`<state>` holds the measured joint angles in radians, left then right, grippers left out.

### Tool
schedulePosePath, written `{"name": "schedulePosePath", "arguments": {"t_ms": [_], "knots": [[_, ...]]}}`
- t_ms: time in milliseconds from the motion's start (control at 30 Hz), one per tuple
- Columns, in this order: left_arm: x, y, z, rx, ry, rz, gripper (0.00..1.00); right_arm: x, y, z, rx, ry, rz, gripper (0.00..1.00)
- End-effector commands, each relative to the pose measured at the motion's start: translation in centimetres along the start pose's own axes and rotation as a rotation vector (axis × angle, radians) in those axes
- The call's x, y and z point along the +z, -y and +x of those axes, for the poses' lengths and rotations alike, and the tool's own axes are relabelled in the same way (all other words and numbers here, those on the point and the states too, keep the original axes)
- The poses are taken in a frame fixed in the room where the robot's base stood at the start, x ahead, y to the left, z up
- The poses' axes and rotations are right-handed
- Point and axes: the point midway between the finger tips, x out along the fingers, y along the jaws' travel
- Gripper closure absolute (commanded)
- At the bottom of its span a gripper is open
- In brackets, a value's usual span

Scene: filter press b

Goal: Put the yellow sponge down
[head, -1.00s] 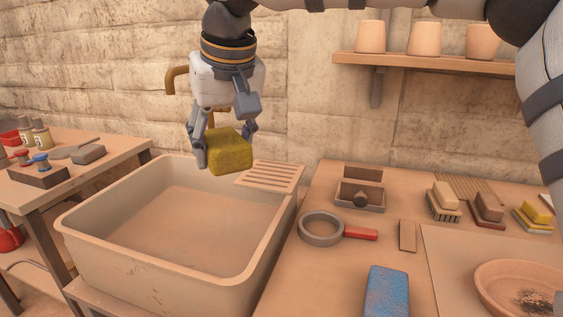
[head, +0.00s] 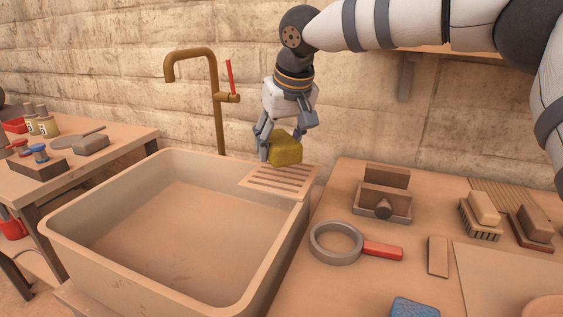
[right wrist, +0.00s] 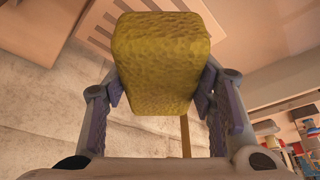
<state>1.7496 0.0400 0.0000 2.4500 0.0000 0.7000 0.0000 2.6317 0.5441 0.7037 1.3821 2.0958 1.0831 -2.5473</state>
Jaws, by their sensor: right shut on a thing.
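The yellow sponge (head: 286,149) is a rough yellow block. My right gripper (head: 281,146) is shut on it and holds it over the slatted draining rack (head: 278,182) at the back right corner of the sink. A small gap seems to lie between the sponge and the rack. In the right wrist view the sponge (right wrist: 162,60) sits between both fingers and covers part of the slatted rack (right wrist: 98,22). My left gripper is not in view.
The beige sink basin (head: 165,215) is empty, with a brass tap (head: 216,110) behind it. On the right bench lie a grey ring with a red handle (head: 337,243), a box with a round knob (head: 382,205), brushes (head: 484,213) and a blue block (head: 413,308). A side table (head: 105,150) stands left.

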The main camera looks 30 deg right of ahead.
Motion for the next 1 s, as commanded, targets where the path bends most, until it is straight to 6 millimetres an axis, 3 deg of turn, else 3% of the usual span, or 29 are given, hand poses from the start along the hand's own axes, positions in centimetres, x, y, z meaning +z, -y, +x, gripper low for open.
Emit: {"name": "schedulePosePath", "arguments": {"t_ms": [133,300,667,700,767,1000], "knots": [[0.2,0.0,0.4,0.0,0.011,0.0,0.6,-0.3,-1.5,2.8,0.002,0.002,0.002,0.71],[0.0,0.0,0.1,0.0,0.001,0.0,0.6,0.7,-1.3,4.9,0.0,-0.004,0.0,0.71],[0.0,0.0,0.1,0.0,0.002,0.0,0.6,1.0,-1.3,5.4,-0.001,-0.002,0.0,0.71],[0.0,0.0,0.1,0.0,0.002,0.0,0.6,0.9,-1.3,5.3,-0.001,-0.002,0.0,0.4],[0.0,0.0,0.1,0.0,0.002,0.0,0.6,0.9,-1.3,5.3,0.0,-0.002,0.0,0.29],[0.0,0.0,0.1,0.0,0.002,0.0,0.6,0.9,-1.3,5.3,0.0,-0.002,0.0,0.29]]}}
